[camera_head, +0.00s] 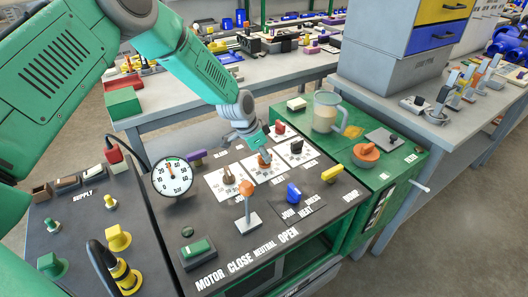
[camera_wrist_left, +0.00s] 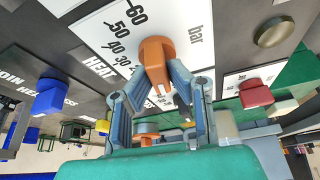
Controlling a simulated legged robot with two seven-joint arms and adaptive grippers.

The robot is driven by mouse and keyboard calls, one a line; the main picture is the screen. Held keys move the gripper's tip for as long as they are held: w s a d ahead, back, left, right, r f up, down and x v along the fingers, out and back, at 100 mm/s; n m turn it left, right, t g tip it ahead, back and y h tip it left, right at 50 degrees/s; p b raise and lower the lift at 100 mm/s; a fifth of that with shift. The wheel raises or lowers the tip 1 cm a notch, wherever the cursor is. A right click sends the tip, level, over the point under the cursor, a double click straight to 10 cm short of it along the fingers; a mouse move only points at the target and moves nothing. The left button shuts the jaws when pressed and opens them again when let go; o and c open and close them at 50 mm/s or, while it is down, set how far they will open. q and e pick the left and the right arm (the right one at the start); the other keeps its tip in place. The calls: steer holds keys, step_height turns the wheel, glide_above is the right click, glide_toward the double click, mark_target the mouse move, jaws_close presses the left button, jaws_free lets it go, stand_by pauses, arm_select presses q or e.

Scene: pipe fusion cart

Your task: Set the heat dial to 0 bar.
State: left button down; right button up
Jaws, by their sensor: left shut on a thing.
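The heat dial is an orange knob (camera_head: 264,158) on a white scale plate, the middle one of three plates on the dark panel. In the left wrist view the orange knob (camera_wrist_left: 155,52) stands beside the printed word HEAT, the figures 60, 50, 40, 30 and "bar". My left gripper (camera_head: 260,146) is at this knob from above and behind. In the left wrist view its two fingers (camera_wrist_left: 158,88) are shut on the knob's near end, one on each side. The fingers and knob hide part of the scale, so the setting cannot be read. My right gripper is not in view.
An orange-topped lever (camera_head: 248,205) stands in front, with a blue knob (camera_head: 293,193) nearby. A round gauge (camera_head: 172,176) stands left. A clear jug (camera_head: 325,112) stands behind right.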

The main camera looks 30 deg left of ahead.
arm_select(q)
steer(key=shift+s+a+f+n+y+p, duration=0.15)
steer(key=shift+n+y+p, duration=0.25)
steer(key=shift+n, duration=0.6)
steer(key=c, duration=1.5)
jaws_free()
steer(key=shift+c, duration=0.2)
steer(key=shift+a, duration=0.15)
steer(key=shift+r, duration=0.6)
steer(key=v, duration=1.1)
steer(key=shift+s+a, duration=0.2)
steer(key=shift+s, duration=0.2)
steer(key=shift+f, duration=0.15)
